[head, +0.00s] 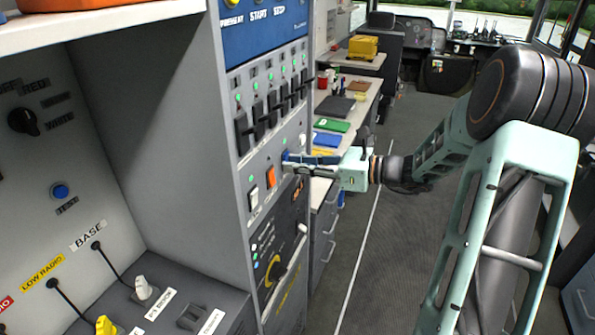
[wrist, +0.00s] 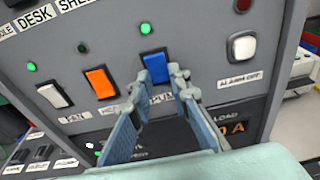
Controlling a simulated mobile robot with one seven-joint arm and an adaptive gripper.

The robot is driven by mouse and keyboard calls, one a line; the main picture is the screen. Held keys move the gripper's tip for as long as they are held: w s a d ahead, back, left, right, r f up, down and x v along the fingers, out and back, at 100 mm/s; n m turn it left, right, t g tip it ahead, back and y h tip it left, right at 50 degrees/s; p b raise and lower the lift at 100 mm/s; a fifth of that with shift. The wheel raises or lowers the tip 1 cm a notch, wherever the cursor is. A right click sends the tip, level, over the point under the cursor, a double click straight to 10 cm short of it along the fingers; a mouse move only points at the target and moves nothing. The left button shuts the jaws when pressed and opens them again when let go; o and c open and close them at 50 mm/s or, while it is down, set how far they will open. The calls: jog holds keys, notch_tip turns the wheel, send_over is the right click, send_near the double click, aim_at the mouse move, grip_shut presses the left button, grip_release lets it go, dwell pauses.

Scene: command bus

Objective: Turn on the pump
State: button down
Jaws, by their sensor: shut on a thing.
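The pump switch is a blue rocker (wrist: 154,62) on the grey panel, with a partly hidden label below it reading something like "PUMP". A green light (wrist: 146,28) glows just above it. My gripper (wrist: 160,91) is at the panel, its fingertips at the lower part of the blue rocker, closed on it; the fingers cover the lower part of the switch and its label. In the head view my gripper (head: 289,160) reaches the panel from the right, and a bit of blue shows at its tips.
Black breaker levers (head: 258,119) are above, and a rotary knob (head: 272,270) below. The aisle floor (head: 400,240) is clear.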

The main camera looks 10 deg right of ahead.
dwell(0.3)
jog(key=c, duration=1.8)
grip_release()
jog(key=v, duration=1.2)
jog(key=shift+f, duration=0.2)
